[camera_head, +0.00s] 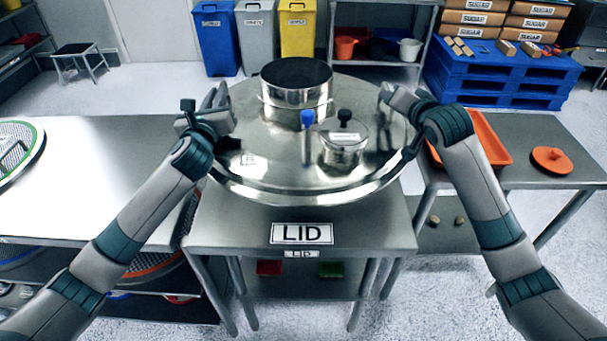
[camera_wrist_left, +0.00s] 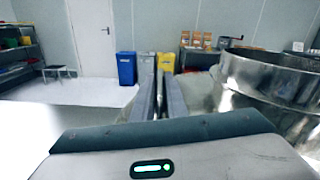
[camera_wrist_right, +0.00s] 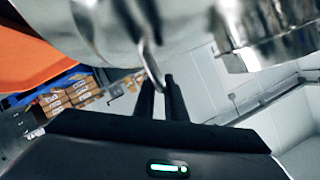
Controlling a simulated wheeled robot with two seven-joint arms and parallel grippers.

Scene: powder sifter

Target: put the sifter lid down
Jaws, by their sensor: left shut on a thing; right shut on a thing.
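The sifter lid (camera_head: 285,165) is a big round shiny metal disc. It is level over the metal table marked LID (camera_head: 230,225); I cannot tell whether it touches the tabletop. It carries a tall open collar (camera_head: 290,97), a small capped port (camera_head: 344,150) and a blue-knobbed rod (camera_head: 307,135). My left gripper (camera_head: 220,103) is shut at the lid's left side; in the left wrist view its fingers (camera_wrist_left: 160,98) close on a thin metal part. My right gripper (camera_head: 390,98) is shut at the right side; the right wrist view shows its fingers (camera_wrist_right: 160,88) around a metal loop handle (camera_wrist_right: 151,62).
A long table (camera_head: 90,165) with a round mesh screen (camera_head: 15,150) is at left. A right table (camera_head: 520,135) holds an orange tray (camera_head: 487,140) and an orange scoop-like piece (camera_head: 551,160). Bins (camera_head: 297,40) and a blue pallet (camera_head: 500,75) stand behind.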

